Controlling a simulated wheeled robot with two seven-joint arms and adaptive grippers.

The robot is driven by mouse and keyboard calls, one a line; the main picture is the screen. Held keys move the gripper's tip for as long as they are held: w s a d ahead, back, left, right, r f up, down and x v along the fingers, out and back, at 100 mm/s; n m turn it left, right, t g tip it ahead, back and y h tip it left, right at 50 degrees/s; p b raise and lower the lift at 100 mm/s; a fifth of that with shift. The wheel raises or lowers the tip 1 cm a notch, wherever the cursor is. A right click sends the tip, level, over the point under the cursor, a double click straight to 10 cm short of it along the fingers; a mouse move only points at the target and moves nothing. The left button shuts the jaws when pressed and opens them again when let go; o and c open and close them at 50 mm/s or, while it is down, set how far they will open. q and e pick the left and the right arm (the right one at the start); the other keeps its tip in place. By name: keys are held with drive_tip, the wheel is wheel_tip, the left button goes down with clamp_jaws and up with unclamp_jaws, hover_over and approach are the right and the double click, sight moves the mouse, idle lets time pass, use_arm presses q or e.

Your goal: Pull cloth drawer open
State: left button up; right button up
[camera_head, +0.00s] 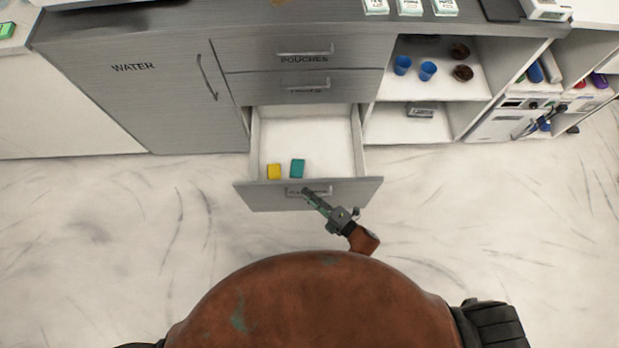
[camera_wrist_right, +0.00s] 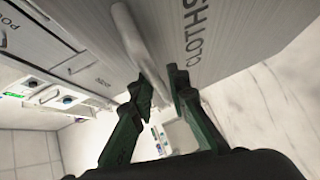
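The cloth drawer (camera_head: 258,200) is the lowest drawer of the grey cabinet and stands pulled well out, its inside showing in the head view. In the right wrist view its front (camera_wrist_right: 235,40) reads CLOTHS. A yellow block (camera_head: 274,171) and a teal block (camera_head: 298,168) lie inside near the front. My left gripper is out of view.
Two shut drawers, one marked POUCHES (camera_head: 255,54), sit above the open one. The WATER door (camera_head: 150,95) is shut at left. Open shelves (camera_head: 440,75) with blue cups (camera_head: 427,71) stand at right. The marbled floor (camera_head: 110,230) ahead is clear.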

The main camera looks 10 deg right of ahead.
drive_tip(key=v, duration=1.2)
idle(0.3)
